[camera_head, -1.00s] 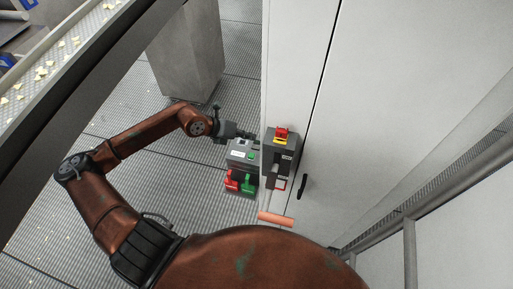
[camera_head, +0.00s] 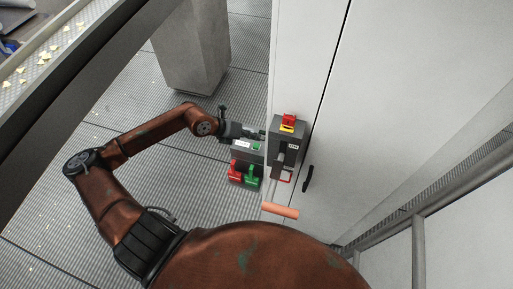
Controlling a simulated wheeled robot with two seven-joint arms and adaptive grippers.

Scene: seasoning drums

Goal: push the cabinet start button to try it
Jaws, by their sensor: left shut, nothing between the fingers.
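The cabinet (camera_head: 385,95) is tall and pale and fills the right side. On its left side is a grey control box (camera_head: 240,155) with a small green button (camera_head: 256,147) on top. Below it are a large red block (camera_head: 236,172) and a large green block (camera_head: 253,176). My left gripper (camera_head: 259,134) is shut and empty, just above the control box and beside the cabinet edge. It hides part of the box top. I cannot tell whether the fingertips touch anything. My right gripper is not in view.
A dark switch unit with a red-and-yellow knob (camera_head: 288,121) stands out from the cabinet corner. A black handle (camera_head: 308,178) is on the cabinet front. An orange bar (camera_head: 281,210) sticks out low down. A stone-grey column (camera_head: 193,50) stands behind my arm.

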